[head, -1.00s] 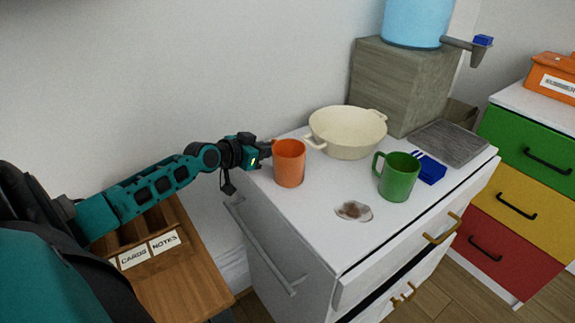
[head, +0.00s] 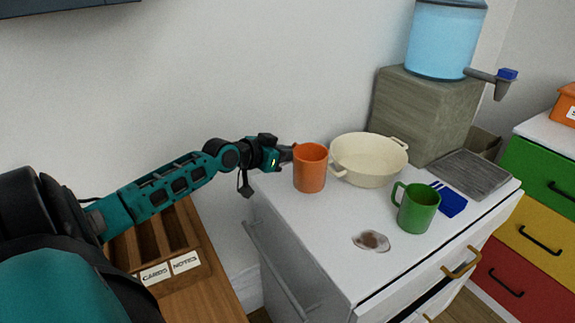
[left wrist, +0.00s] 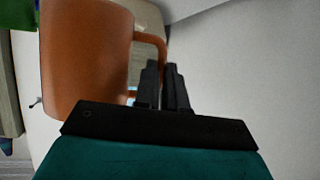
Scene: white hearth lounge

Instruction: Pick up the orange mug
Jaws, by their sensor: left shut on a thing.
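The orange mug (head: 310,172) is upright above the back left part of the white cabinet top (head: 325,225). It appears raised a little off the surface. My right gripper is not in view.
A cream pan (head: 368,163) stands just right of the orange mug. A green mug (head: 417,210), a blue item (head: 453,203) and a brown stain (head: 370,241) are farther right and forward. A stone-like block (head: 425,115) bears a blue water container (head: 445,40). A wooden organizer (head: 190,285) is at lower left.

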